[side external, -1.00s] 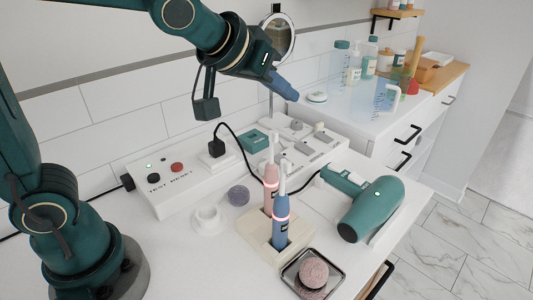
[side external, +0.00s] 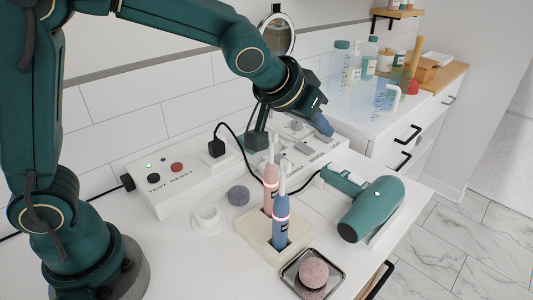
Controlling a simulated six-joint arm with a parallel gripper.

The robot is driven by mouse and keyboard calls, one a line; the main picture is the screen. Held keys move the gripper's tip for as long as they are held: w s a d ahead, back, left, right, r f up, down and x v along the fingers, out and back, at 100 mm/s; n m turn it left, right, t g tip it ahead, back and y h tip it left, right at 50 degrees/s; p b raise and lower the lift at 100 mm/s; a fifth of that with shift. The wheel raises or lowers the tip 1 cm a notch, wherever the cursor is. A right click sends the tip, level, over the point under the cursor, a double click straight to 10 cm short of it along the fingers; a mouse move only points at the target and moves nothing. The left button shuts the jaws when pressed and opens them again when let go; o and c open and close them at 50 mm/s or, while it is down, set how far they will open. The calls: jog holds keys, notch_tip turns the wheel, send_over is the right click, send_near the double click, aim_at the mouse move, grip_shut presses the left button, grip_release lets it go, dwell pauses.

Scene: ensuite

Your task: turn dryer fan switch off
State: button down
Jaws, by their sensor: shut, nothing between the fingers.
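A teal hair dryer (side external: 372,208) lies on the white counter with its handle (side external: 340,180) pointing back left. A small light dot shows on its body, but I cannot make out a fan switch on it. My gripper (side external: 322,124) is shut and empty, with its blue-grey fingertips over the white panel (side external: 320,152) behind the dryer. The panel carries several grey blocks or switches, partly hidden by my arm. I cannot tell whether the fingertips touch anything.
A pink toothbrush (side external: 271,180) and a blue one (side external: 281,222) stand upright in a holder (side external: 254,238) before the panel. A test/reset box (side external: 160,180) with a plugged black cord stands left. A soap dish (side external: 311,275) is at the front. Bottles (side external: 352,65) stand behind right.

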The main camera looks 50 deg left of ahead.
send_over(335, 175)
jog(key=f, duration=0.6)
jog(key=shift+s+a+f, duration=0.1)
jog(key=shift+a+f, duration=0.1)
jog(key=shift+f, duration=0.1)
notch_tip(335, 175, down, 2)
jog(key=shift+d+f, duration=0.1)
jog(key=shift+f, duration=0.9)
jog(key=shift+d, duration=0.1)
